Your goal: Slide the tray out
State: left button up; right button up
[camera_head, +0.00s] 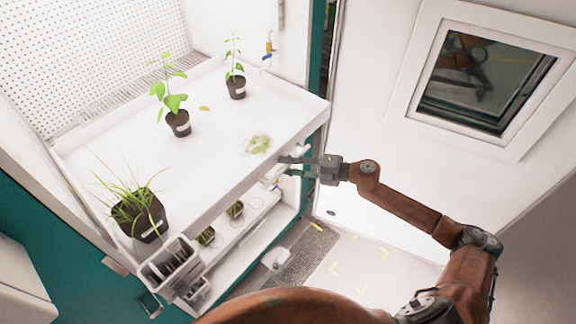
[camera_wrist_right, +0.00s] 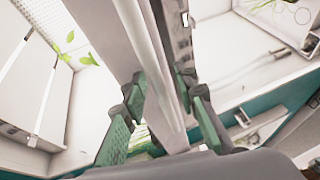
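The white tray (camera_head: 225,130) is a wide shelf-like tray with a raised rim in the growth chamber, carrying potted plants. My right gripper (camera_head: 286,167) is at its front rim, near the right corner, with the fingers pointing left. In the right wrist view, its green-padded fingers (camera_wrist_right: 165,100) lie on either side of a long white edge, with gaps visible, so it looks open around that edge. Whether a pad touches the edge is hard to tell. My left gripper is not in view.
A grassy plant (camera_head: 143,222), two leafy seedlings in dark pots (camera_head: 180,124) (camera_head: 237,88) and loose green leaves (camera_head: 258,144) are on the tray. A slotted holder (camera_head: 172,265) is at its front left. A lower shelf (camera_head: 235,255) holds small pots. A windowed door (camera_head: 410,120) stands at right.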

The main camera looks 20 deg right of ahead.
jog(key=v, duration=1.2)
jog(key=shift+r, duration=0.1)
